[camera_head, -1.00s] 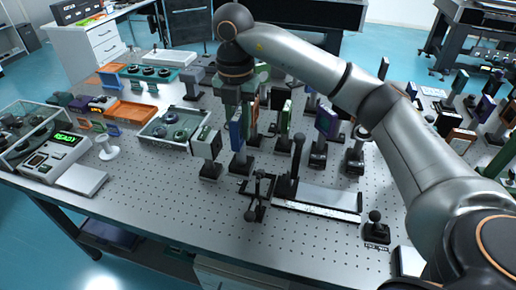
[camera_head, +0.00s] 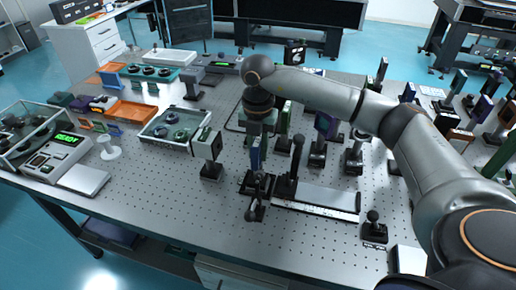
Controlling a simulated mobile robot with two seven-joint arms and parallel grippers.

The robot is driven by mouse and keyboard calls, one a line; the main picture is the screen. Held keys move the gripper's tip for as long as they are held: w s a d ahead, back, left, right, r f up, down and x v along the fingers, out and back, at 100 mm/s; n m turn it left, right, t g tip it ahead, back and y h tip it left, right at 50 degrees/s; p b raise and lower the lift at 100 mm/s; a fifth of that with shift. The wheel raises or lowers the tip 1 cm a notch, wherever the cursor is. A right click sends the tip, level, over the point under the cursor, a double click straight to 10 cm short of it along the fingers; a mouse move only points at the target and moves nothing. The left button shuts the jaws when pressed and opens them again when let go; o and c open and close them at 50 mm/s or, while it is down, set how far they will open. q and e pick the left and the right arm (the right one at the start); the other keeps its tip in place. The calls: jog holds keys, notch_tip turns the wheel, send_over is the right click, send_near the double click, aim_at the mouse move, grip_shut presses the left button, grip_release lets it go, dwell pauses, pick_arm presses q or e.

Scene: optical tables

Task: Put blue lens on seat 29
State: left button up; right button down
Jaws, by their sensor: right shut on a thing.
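The blue lens (camera_head: 255,153) is a tall blue plate, seen nearly edge-on near the middle of the table. My right gripper (camera_head: 259,134) points down and is shut on its upper part. The lens's lower end is just above or at a dark base (camera_head: 253,184), beside an upright black lever; I cannot tell whether it touches. No seat number is readable, so I cannot tell which is seat 29. My left gripper is not in view.
A black lever mount (camera_head: 290,180) stands close right of the lens, with a pale plate (camera_head: 330,196) beyond. A grey mounted block (camera_head: 209,146) stands left. Several mounted optics crowd behind.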

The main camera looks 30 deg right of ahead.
jog(key=c, duration=1.2)
grip_release()
jog(key=shift+f, duration=0.15)
jog(key=o, duration=0.5)
notch_tip(320, 180, up, 12)
jog(key=shift+r+b, duration=0.2)
jog(key=shift+b, duration=0.15)
